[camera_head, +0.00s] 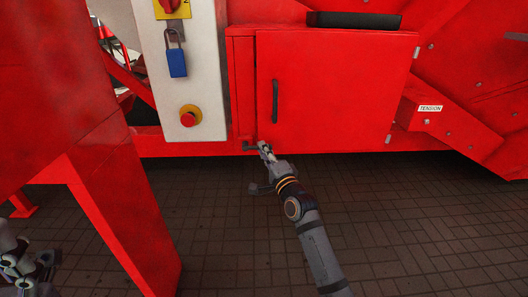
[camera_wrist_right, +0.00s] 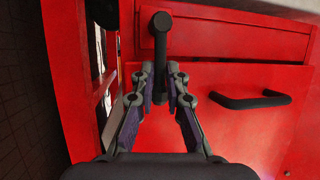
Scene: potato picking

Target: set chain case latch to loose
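The chain case is a red box with a door (camera_head: 335,90) and a dark vertical handle (camera_head: 275,101). Its latch (camera_head: 250,147) is a small dark lever at the door's lower left corner. In the right wrist view, the latch lever (camera_wrist_right: 161,48) runs from a round pivot toward my gripper. My right gripper (camera_head: 265,147) is at the latch. In the wrist view, its fingers (camera_wrist_right: 160,72) stand apart on both sides of the lever's end, with a little gap showing. Part of my left gripper (camera_head: 18,262) shows at the lower left; its fingers are unclear.
A white control panel (camera_head: 178,75) with a blue padlock (camera_head: 177,62) and a red stop button (camera_head: 190,115) stands left of the door. A red leg (camera_head: 120,215) is at the left. A "TENSION" label (camera_head: 430,108) is at the right. The paved floor (camera_head: 430,220) is clear.

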